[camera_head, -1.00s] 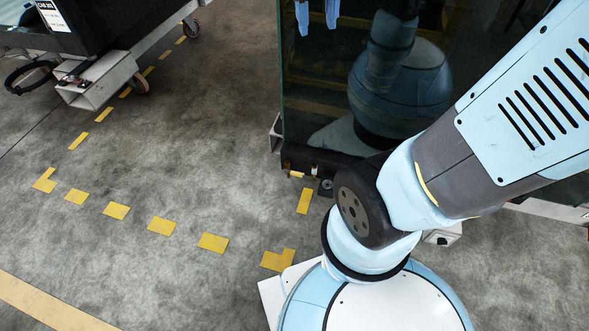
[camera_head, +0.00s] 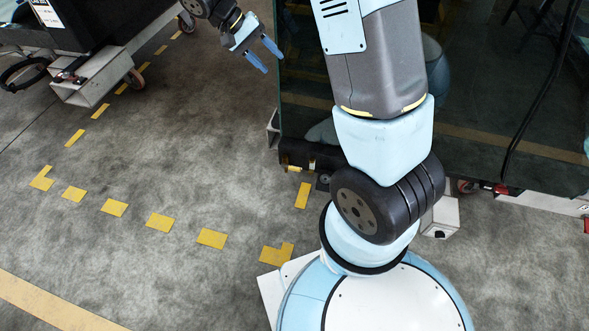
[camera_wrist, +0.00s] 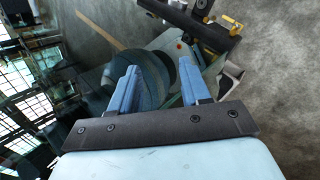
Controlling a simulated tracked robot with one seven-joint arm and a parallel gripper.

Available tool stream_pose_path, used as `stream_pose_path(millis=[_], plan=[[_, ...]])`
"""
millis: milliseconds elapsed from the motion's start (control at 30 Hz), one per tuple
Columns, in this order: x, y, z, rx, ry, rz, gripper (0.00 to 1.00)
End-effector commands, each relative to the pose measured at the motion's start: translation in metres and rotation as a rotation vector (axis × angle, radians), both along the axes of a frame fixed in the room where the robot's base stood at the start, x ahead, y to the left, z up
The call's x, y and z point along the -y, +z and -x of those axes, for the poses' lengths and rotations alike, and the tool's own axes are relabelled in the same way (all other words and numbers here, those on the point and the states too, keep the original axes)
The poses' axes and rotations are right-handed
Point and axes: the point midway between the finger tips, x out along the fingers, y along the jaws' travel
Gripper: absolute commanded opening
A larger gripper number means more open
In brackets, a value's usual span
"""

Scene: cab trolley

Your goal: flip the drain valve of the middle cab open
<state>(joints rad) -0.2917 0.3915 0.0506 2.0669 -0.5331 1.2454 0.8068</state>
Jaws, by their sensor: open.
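The glass-sided cab (camera_head: 330,105) in the middle of the head view stands behind my arm. Small yellow and brass-coloured parts (camera_head: 291,168) sit at its lower left corner. In the wrist view a yellow lever-like part (camera_wrist: 231,23) sits at the end of a dark bar, at upper right; it looks like the drain valve, but is too small to tell its position surely. My gripper (camera_head: 267,54) is at the cab's upper left in the head view. It is open and empty, with its two blue fingers apart (camera_wrist: 158,64) in the wrist view. The yellow part lies beyond the fingers, apart from them.
A dark trolley (camera_head: 92,80) with a wheel and a black hose (camera_head: 24,72) stands at upper left. A black hose (camera_head: 540,95) and red fitting (camera_head: 500,189) show at right. Yellow dashes (camera_head: 160,223) mark the floor, which is clear at left. The glass reflects my body.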

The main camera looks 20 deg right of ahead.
Motion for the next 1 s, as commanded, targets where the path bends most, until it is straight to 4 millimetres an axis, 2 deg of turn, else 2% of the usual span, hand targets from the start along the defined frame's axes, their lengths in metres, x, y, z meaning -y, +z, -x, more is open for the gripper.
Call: stream_pose_path(millis=[33,300,533,733,1000], plan=[[-0.005,-0.015,-0.005,-0.017,0.005,0.030,0.47],[-0.027,-0.087,-0.026,-0.058,0.023,0.201,0.47],[-0.044,-0.154,-0.035,-0.069,0.056,0.348,0.47],[-0.057,-0.216,-0.034,-0.064,0.099,0.471,0.47],[-0.070,-0.303,-0.021,-0.031,0.175,0.628,0.47]])
